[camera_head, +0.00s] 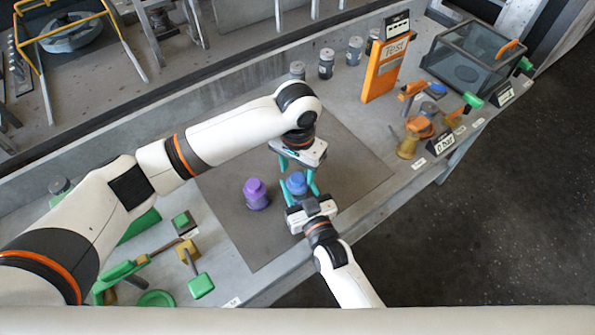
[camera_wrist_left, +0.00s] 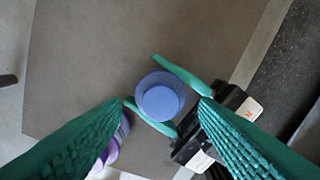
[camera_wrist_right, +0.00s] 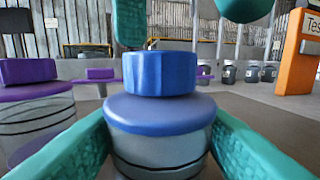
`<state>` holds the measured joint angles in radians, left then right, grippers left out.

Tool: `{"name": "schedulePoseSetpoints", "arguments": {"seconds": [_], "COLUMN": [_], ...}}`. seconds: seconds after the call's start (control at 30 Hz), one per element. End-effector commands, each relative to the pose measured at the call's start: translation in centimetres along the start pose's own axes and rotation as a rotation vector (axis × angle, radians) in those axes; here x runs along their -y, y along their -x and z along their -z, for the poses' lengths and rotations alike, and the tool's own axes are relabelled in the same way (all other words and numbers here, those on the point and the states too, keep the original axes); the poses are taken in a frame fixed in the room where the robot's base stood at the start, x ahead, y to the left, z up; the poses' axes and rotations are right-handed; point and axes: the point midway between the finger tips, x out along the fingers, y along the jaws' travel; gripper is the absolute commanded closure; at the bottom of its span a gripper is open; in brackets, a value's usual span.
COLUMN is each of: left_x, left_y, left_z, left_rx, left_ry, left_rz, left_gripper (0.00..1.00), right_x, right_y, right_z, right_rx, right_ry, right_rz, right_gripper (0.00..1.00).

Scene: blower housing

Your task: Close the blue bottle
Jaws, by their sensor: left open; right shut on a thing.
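The blue bottle (camera_head: 296,185) stands upright on the grey mat. In the right wrist view its blue cap (camera_wrist_right: 160,73) sits on top of the blue shoulder, over the clear body (camera_wrist_right: 160,150). My right gripper (camera_head: 299,188) is shut on the bottle's body from the side. Its fingers also show on both sides of the bottle (camera_wrist_left: 160,98) in the left wrist view. My left gripper (camera_head: 298,166) is open and empty above the bottle, pointing down. Its fingertips (camera_wrist_right: 185,20) show above the cap, apart from it. Whether the cap is screwed tight I cannot tell.
A purple bottle (camera_head: 256,194) stands on the mat (camera_head: 255,240), left of the blue one. Green tools (camera_head: 200,286) lie at the left. An orange tester (camera_head: 384,70), grey jars (camera_head: 326,64) and a clear box (camera_head: 470,60) stand at the back right.

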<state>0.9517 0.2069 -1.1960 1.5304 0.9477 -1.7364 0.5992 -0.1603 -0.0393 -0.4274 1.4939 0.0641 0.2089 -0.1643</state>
Motion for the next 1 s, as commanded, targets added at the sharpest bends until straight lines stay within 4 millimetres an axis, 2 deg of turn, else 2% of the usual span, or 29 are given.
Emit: {"name": "schedulePoseSetpoints", "arguments": {"seconds": [0.2, 0.4, 0.6, 0.87, 0.9, 1.0], "left_x": [0.1, 0.0, 0.1, 0.0, 0.0, 0.0], "left_y": [4.9, 8.3, 9.7, 9.8, 9.8, 9.8], "left_z": [-0.1, 0.0, 0.0, 0.0, 0.0, 0.0], "left_rx": [0.005, 0.002, 0.001, 0.000, 0.000, 0.000], "left_ry": [-0.002, -0.001, -0.002, -0.002, -0.002, -0.001], "left_rz": [0.002, 0.001, 0.001, 0.001, 0.001, 0.001], "left_gripper": [0.46, 0.46, 0.46, 0.46, 0.46, 0.46], "right_x": [0.0, 0.0, 0.0, 0.0, 0.0, 0.0], "right_y": [0.0, 0.0, 0.0, 0.0, 0.0, 0.0], "right_z": [0.0, 0.0, 0.0, 0.0, 0.0, 0.0], "right_rx": [-0.001, -0.001, -0.001, -0.001, -0.001, -0.001], "right_ry": [0.000, 0.000, 0.000, 0.000, 0.000, 0.000], "right_rz": [0.000, 0.000, 0.000, 0.000, 0.000, 0.000], "right_gripper": [1.00, 1.00, 1.00, 1.00, 0.48, 0.31]}}
